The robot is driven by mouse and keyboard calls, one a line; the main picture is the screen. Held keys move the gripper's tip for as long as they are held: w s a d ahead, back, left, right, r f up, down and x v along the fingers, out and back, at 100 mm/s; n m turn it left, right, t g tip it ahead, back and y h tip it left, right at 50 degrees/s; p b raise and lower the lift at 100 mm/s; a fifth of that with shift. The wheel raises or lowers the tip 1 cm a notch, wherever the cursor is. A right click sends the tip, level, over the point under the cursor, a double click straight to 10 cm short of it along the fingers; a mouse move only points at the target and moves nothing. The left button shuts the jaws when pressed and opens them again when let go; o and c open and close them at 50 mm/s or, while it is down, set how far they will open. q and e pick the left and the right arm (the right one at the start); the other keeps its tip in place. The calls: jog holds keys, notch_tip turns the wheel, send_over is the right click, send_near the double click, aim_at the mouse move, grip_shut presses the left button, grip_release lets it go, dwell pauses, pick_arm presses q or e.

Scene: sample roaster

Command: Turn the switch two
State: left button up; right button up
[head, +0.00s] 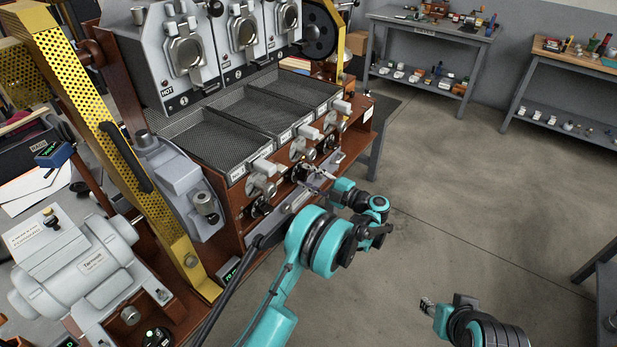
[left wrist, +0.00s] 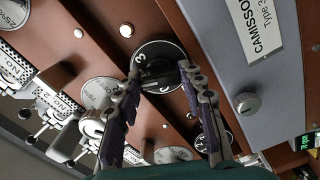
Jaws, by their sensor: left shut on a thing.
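Black rotary switches sit in a row low on the roaster's brown front panel, and I cannot read which is number two. In the left wrist view, a round black switch with white marks (left wrist: 157,50) lies between my left gripper's fingertips (left wrist: 160,80). The fingers are closed on its raised grip, one on each side. In the head view my left gripper (head: 307,178) is at the middle of the panel and hides most of this switch. Another black dial (left wrist: 226,137) shows partly behind a finger. My right gripper (head: 427,306) is over the floor at lower right, away from the panel; its jaws are too small to judge.
Mesh trays (head: 245,112) lie above the panel, with metal discs and handles (head: 262,184) along its front. A grey box labelled CAMISSON (left wrist: 250,70) is beside the switch. A yellow perforated frame (head: 115,140) stands at left. The floor (head: 470,190) at right is open.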

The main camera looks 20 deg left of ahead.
dwell(0.3)
pick_arm(q)
jog(key=o, duration=1.2)
jog(key=shift+c, duration=0.2)
jog(key=v, duration=1.2)
jog(key=shift+w+r, duration=0.1)
